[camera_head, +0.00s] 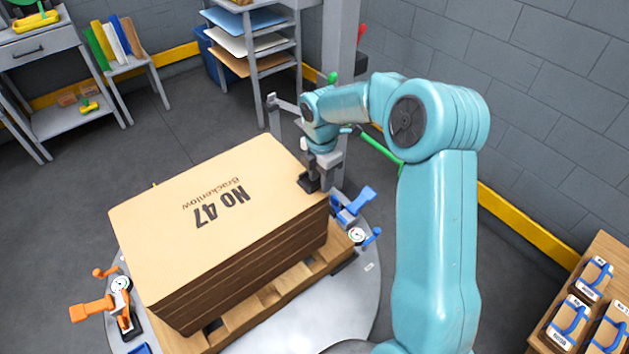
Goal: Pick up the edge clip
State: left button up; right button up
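My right gripper (316,177) is at the far right corner of the stack of brown boards (210,215), which is marked "No 47 Brackenlow". A small dark piece at its tip sits on or just over the stack's top edge. I cannot tell whether it is the edge clip or the gripper's fingers, nor whether the fingers are open. A blue clamp-like piece (352,204) with a dial is beside the stack, below and right of my gripper. An orange one (94,309) with a dial is at the stack's near left corner. My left gripper is out of view.
The stack stands on a wooden pallet (263,304) on a round grey table (315,333). A grey post (340,60) rises behind my gripper. A wooden bench (606,258) with strapped packs is at the right. Shelves with sheets (248,42) stand behind. The floor at left is clear.

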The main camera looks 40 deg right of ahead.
jog(key=shift+f, duration=0.25)
grip_shut()
jog(key=shift+r, duration=0.15)
notch_tip(320, 180, up, 20)
jog(key=p, duration=0.2)
jog(key=shift+p, duration=0.4)
